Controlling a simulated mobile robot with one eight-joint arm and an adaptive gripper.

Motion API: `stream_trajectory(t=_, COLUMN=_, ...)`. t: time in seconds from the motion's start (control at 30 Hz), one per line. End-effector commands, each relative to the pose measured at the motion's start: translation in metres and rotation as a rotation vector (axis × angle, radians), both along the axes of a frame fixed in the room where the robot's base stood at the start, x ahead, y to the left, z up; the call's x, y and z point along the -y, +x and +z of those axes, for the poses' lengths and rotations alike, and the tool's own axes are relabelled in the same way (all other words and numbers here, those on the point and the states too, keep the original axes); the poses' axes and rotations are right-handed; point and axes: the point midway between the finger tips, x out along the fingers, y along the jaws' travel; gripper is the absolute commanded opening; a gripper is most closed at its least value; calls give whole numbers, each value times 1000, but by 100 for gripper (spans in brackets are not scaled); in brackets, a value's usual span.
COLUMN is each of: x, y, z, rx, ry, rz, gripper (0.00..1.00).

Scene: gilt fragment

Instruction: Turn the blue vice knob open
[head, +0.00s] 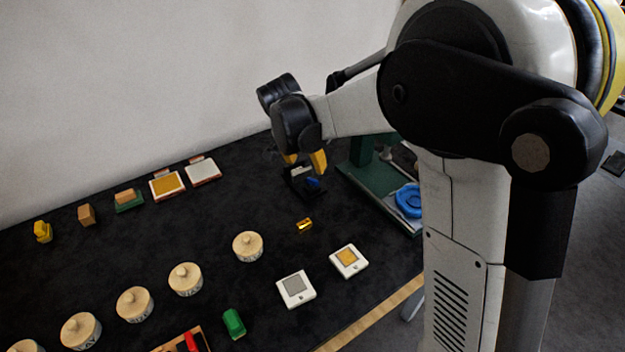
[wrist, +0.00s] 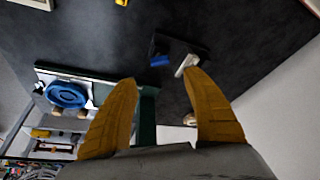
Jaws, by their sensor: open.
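The small dark vice (head: 292,186) stands on the black table under my gripper, partly hidden by a yellow finger. Its blue knob (head: 313,182) shows just below that fingertip. In the wrist view the blue knob (wrist: 160,61) lies a little beyond the gap between the fingers, and the dark vice (wrist: 178,50) has a pale piece beside the knob. My gripper (head: 304,160) is open, pointing down above the vice, with nothing between its fingers. In the wrist view my gripper (wrist: 161,77) shows both fingers well apart. I cannot tell the exact height above the knob.
A green stand (head: 368,183) with a round blue dish (head: 408,199) is close on the right. A small gold piece (head: 304,224) lies in front of the vice. Lidded round pots (head: 248,246) and square tiles (head: 296,289) lie nearer. Bare table lies left of the vice.

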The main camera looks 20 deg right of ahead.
Motion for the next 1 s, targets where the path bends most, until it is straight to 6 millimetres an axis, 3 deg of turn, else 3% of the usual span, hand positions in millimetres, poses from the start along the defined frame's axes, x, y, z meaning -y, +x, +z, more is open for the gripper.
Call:
stream_trajectory(t=0.5, x=23, y=26, z=-86, rx=0, ry=1, rz=-2, gripper=58)
stream_trajectory(t=0.93, x=26, y=30, z=-96, rx=-1, ry=1, rz=0, gripper=58)
stream_trajectory(t=0.97, x=26, y=30, z=-96, rx=-1, ry=1, rz=0, gripper=56)
stream_trajectory(t=1.0, x=26, y=30, z=-96, rx=-1, ry=1, rz=0, gripper=44)
